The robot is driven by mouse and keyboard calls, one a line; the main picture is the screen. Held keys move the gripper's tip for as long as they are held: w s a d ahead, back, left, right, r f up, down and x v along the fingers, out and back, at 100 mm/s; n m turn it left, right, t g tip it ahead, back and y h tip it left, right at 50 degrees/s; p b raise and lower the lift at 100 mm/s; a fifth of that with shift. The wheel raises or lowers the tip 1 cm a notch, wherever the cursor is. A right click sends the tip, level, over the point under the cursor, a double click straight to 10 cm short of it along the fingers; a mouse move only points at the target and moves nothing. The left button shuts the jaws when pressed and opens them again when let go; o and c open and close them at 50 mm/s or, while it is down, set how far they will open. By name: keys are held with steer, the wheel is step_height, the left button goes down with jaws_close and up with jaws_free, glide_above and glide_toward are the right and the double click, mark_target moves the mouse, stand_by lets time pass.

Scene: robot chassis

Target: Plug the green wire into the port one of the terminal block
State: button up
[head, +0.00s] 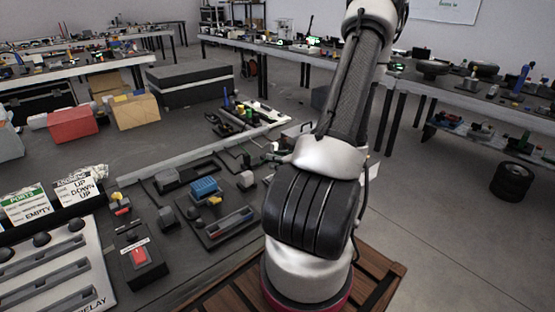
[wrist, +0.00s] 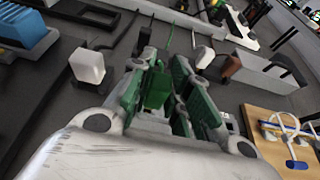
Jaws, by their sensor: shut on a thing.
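My gripper (wrist: 165,90) is shut on the green wire's (wrist: 157,89) green end piece, which sits between its two green-padded fingers in the wrist view. A thin green strand stands out beyond the fingertips. In the head view my gripper is small and partly hidden behind my arm, above the workbench. A blue ribbed block (head: 205,188), perhaps the terminal block, sits on a dark board left of my arm. It also shows at the upper left of the wrist view (wrist: 22,28), apart from my gripper. Its port numbers are not readable.
A white block (wrist: 87,66) stands left of my gripper. A wooden board with wires (wrist: 285,135) lies to the right. In the head view, a red-button box (head: 139,258), a relay panel (head: 50,275) and a red bin (head: 73,123) occupy the bench.

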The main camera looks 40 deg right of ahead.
steer(key=shift+f, duration=1)
steer(key=o, duration=0.9)
steer(key=shift+r, duration=0.1)
step_height(320, 180, up, 10)
steer(key=shift+f, duration=0.1)
